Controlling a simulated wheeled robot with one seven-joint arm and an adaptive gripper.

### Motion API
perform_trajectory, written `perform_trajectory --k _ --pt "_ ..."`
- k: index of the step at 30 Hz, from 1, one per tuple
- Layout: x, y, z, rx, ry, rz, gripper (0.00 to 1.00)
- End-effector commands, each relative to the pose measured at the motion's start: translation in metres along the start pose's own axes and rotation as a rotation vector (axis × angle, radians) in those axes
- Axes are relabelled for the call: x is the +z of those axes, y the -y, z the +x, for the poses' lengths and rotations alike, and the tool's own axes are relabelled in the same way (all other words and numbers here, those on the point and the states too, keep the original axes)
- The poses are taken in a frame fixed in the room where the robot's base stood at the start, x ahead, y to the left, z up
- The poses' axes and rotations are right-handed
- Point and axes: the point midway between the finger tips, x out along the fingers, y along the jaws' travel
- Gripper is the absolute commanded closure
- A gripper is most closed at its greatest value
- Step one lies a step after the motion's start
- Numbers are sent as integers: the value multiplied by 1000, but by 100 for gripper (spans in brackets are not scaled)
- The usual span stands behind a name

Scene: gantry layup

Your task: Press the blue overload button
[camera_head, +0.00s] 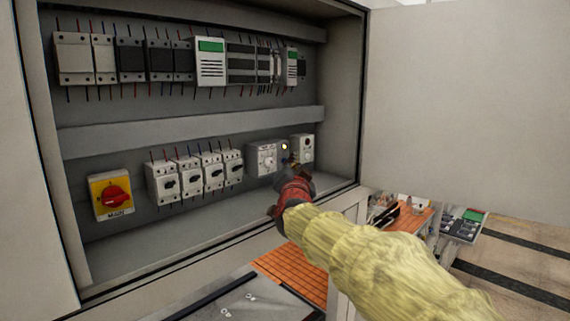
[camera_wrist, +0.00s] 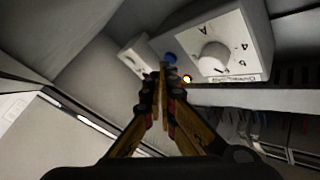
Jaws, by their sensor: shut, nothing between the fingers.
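The blue overload button (camera_wrist: 169,57) shows in the wrist view just past my fingertips, beside the box with a round dial (camera_wrist: 213,60). My gripper (camera_wrist: 163,72) is shut and empty, its fingertips pointing at the button and partly covering it. I cannot tell whether they touch it. In the head view the dial box (camera_head: 263,158) is on the lower row of the cabinet. My gripper (camera_head: 288,166) is at its right end and hides most of the button area there.
A lit yellow lamp (camera_head: 284,147) sits close to the fingertips. A small white box (camera_head: 302,149) stands just right of them. Several breakers (camera_head: 190,174) and a red rotary main switch (camera_head: 114,196) are to the left. The cabinet door (camera_head: 465,100) stands at the right.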

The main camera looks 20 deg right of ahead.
Motion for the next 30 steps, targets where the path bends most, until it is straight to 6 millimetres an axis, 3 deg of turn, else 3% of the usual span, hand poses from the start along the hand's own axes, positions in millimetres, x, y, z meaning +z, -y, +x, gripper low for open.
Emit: perform_trajectory --k 7,22,30 --pt "4 -6 -2 5 7 -4 100" --pt "-19 -28 -32 5 3 -3 100" --pt "-24 -27 -35 2 2 -2 100"
